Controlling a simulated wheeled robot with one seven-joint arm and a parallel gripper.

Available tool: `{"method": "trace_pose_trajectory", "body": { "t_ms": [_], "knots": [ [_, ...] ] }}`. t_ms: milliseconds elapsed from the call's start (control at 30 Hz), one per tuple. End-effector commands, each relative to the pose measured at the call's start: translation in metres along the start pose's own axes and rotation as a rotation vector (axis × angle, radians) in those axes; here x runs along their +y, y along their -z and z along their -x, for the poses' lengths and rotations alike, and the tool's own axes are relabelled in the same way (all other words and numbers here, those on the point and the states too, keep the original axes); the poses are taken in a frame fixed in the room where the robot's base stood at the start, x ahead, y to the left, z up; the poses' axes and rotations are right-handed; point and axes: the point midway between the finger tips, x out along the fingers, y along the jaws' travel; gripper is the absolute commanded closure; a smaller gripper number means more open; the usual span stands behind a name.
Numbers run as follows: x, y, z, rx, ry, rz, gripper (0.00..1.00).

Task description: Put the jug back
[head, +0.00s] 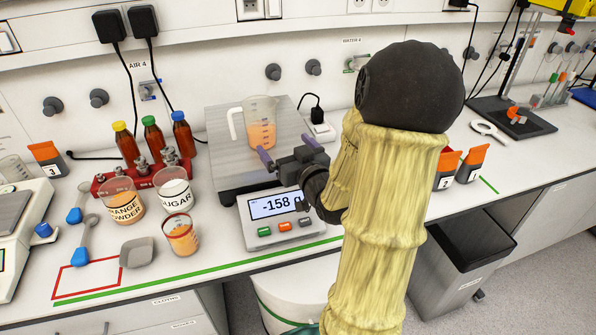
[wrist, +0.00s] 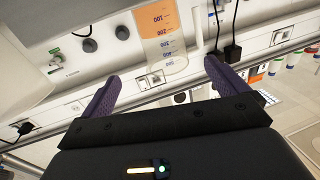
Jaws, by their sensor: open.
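The jug (head: 262,136) is clear with a white handle at its left and holds orange liquid. It appears upright on the grey plate of the scale (head: 226,172), though its base is partly hidden by a finger. In the wrist view the jug (wrist: 176,45) shows upside down, with its printed marks, beyond and between the fingertips. My gripper (head: 285,148) is open with purple fingers, in front and to the right of the jug. In the wrist view my gripper (wrist: 162,72) has nothing between its fingers. I cannot tell whether a finger touches the jug.
The scale display (head: 276,205) reads about -158. To the left stand a red rack (head: 143,176) with bottles, an orange powder cup (head: 122,203), a sugar cup (head: 174,195) and a small glass (head: 181,237). A red outlined rectangle (head: 86,293) on the counter is largely empty.

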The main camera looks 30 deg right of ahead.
Motion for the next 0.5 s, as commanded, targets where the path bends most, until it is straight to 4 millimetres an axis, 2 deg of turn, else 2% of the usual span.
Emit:
{"method": "trace_pose_trajectory", "body": {
  "t_ms": [133, 500],
  "knots": [
    [-0.001, -0.006, 0.007, -0.001, -0.004, 0.006, 0.02],
    [0.001, -0.005, 0.021, 0.003, -0.001, 0.005, 0.02]
  ]
}}
